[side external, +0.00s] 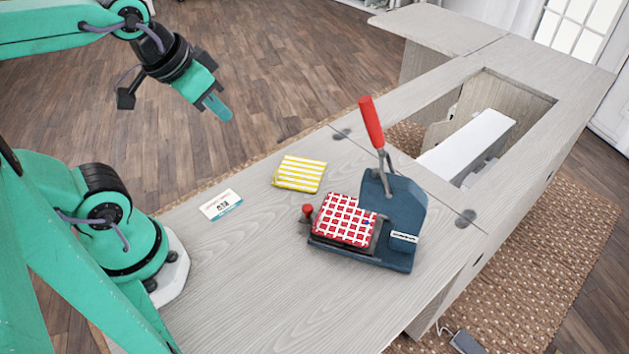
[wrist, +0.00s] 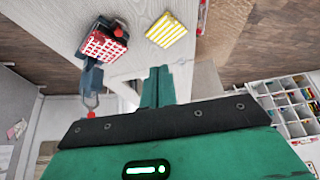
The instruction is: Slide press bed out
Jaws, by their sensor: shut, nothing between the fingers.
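The press (side external: 405,209) is dark blue and stands on the grey cabinet top, with its red-tipped lever (side external: 371,122) raised. Its bed carries a red-and-white checked cloth (side external: 345,219). A red knob (side external: 308,210) sits at the bed's left end. In the wrist view the checked cloth (wrist: 104,47) and the red knob (wrist: 119,31) show at the upper left. My gripper (side external: 218,107) is up in the air, left of and above the press, apart from everything. Its fingers (wrist: 158,86) are shut and empty. How far the bed is slid out is hard to tell.
A yellow-and-white striped cloth (side external: 300,173) and a small printed card (side external: 221,204) lie on the cabinet top (side external: 250,275) left of the press. An opening with a white sewing machine (side external: 468,146) lies behind the press. The front of the top is clear.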

